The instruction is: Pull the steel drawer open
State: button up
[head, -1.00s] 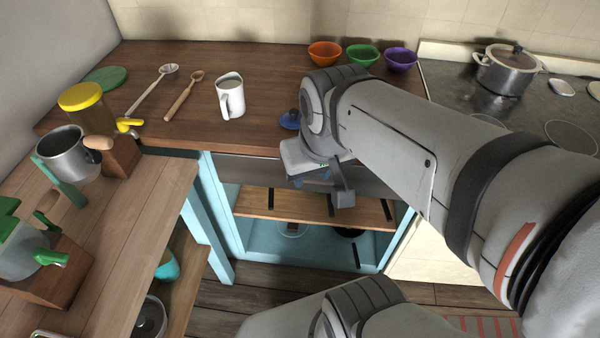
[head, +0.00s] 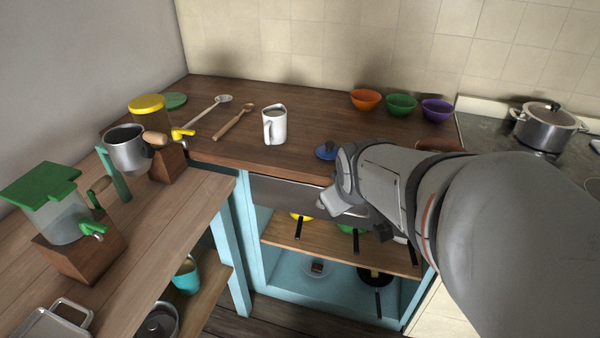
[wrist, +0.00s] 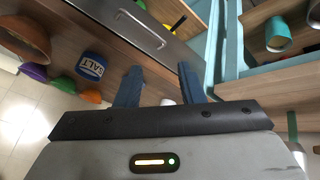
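The steel drawer (head: 283,192) is a grey metal front under the wooden counter, above the open blue cabinet. It looks shut. In the wrist view its front (wrist: 105,12) crosses the top left, with a bar handle (wrist: 142,24) on it. My gripper (wrist: 160,76) is open and empty, its two dark blue fingers apart and short of the handle in that picture. In the head view my gripper (head: 328,204) is in front of the drawer's right part. My wrist and arm hide that part and the handle there.
A blue-lidded salt jar (head: 326,151) stands near the counter edge above the drawer; it also shows in the wrist view (wrist: 92,66). A white mug (head: 275,128) stands further left. Pans with black handles lie on the shelf (head: 280,235) below. A side counter (head: 170,215) stands at left.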

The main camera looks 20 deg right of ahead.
jog(key=w+d+f+n+t+y+b, duration=0.2)
jog(key=w+d+f+n+t+b, duration=0.15)
jog(key=f+n+b, duration=0.35)
jog(key=w+d+f+n+t+y+b, duration=0.25)
jog(key=w+d+f+n+b, duration=0.2)
jog(key=f, duration=0.45)
jog(key=w+d+f+n+t+y+b, duration=0.1)
jog(key=w+d+f+n+t+b, duration=0.25)
jog(key=f+n+b, duration=0.35)
jog(key=w, duration=0.2)
jog(key=w+a+f+m+p, duration=0.1)
jog(key=w, duration=0.2)
jog(key=w+a+f+m, duration=0.1)
jog(key=w, duration=0.1)
jog(key=shift+w+a+p, duration=0.1)
jog(key=shift+w+p, duration=0.05)
jog(key=shift+p, duration=0.25)
jog(key=shift+c, duration=0.2)
grip_shut()
